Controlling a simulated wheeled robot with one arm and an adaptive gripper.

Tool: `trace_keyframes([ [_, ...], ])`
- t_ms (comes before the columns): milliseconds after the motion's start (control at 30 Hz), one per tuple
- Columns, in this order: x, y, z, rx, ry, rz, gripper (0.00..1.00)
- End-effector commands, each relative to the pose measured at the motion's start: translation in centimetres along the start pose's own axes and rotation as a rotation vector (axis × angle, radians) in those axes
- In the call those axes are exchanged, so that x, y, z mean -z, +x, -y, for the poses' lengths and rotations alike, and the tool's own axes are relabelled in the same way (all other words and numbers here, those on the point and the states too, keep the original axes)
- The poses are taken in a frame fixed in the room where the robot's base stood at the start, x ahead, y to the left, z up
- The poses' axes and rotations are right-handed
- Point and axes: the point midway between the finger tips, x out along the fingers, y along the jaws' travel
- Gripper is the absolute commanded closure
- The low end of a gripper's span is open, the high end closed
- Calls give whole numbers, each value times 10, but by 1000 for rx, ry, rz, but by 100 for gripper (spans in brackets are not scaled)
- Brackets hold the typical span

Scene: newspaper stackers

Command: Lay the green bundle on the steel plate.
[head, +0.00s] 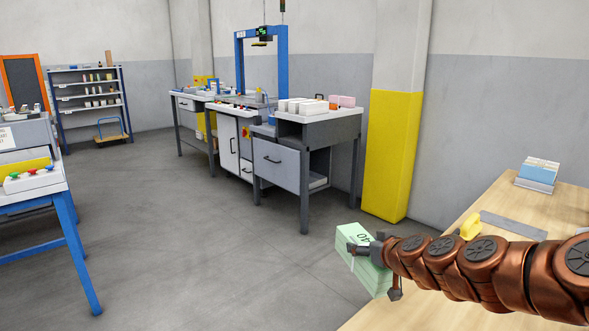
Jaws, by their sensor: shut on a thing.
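The green bundle (370,276) is a pale green stack of paper with dark print on its top. My gripper (371,260) is shut on it and holds it up in the air, left of the wooden table, with the grey floor behind it in the head view. Part of the bundle is hidden behind my fingers. A flat grey metal piece (515,225) lies on the wooden table, partly behind my arm; I cannot tell for sure whether it is the steel plate.
The wooden table (565,202) bears a yellow object (470,226) and a holder with blue and white packs (538,173). A yellow-based pillar (392,155) stands behind. A grey workbench (282,170) is farther back. The floor in the middle is clear.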

Motion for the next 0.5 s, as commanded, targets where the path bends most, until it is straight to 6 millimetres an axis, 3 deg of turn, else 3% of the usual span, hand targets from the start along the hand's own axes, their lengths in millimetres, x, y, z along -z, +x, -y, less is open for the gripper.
trace_keyframes([
  [33,12,-6,-1,-2,0,-3,99],
  [500,58,-28,-1,-3,-1,-4,99],
])
